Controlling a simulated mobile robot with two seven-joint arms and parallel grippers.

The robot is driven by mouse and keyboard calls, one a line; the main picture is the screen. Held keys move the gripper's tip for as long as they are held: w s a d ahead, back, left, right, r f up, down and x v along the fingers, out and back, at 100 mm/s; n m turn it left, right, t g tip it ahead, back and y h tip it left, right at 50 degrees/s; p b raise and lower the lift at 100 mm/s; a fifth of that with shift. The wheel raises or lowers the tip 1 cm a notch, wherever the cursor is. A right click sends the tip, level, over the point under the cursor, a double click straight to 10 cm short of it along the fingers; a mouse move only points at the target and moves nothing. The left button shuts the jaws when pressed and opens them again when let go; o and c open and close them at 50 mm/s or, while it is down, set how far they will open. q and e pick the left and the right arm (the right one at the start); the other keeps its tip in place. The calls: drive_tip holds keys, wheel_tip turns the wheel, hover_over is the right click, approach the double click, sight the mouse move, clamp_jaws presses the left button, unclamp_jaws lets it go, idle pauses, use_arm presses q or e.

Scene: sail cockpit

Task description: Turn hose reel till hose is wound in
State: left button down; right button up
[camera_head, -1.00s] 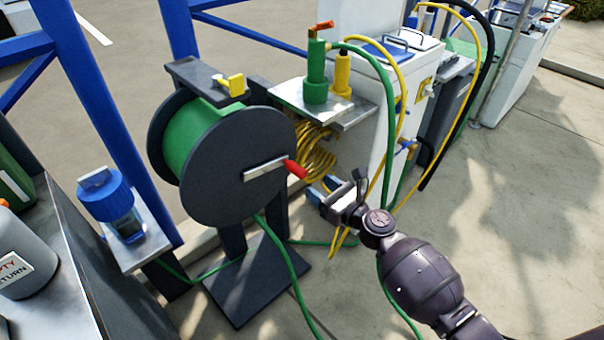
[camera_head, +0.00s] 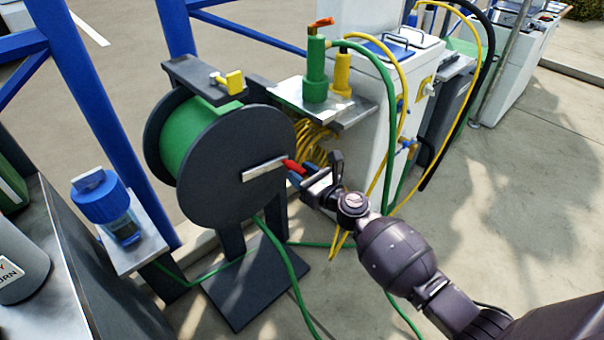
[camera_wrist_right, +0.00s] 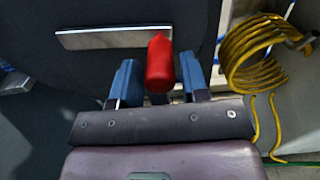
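The hose reel (camera_head: 218,180) has dark round side plates and a green drum (camera_head: 185,135). A silver crank arm (camera_head: 262,170) with a red handle (camera_head: 293,167) is on its near face, pointing right. A green hose (camera_head: 283,250) hangs from the reel to the ground. My right gripper (camera_head: 305,171) is at the red handle. In the right wrist view the red handle (camera_wrist_right: 160,64) stands between the two blue fingertips (camera_wrist_right: 160,80), with a gap on each side, so the gripper is open around it. My left gripper is not in view.
A shelf with green and yellow fittings (camera_head: 316,75) and coiled yellow hose (camera_head: 315,145) is just behind the handle. A blue-capped container (camera_head: 103,200) stands left of the reel. Open concrete lies at the right.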

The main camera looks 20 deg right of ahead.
clamp_jaws()
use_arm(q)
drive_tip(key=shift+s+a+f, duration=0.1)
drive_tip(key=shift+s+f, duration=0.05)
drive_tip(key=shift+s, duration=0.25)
use_arm(e)
drive_tip(key=shift+f, duration=0.1)
use_arm(q)
drive_tip(key=p, duration=0.2)
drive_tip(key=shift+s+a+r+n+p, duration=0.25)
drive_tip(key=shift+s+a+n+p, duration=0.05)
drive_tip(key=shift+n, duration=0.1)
use_arm(e)
drive_tip(key=s+a+f+m, duration=0.3)
drive_tip(key=a+f+m, duration=0.6)
drive_tip(key=m, duration=0.7)
drive_tip(key=shift+s+a, duration=0.4)
drive_tip(key=shift+a, duration=0.3)
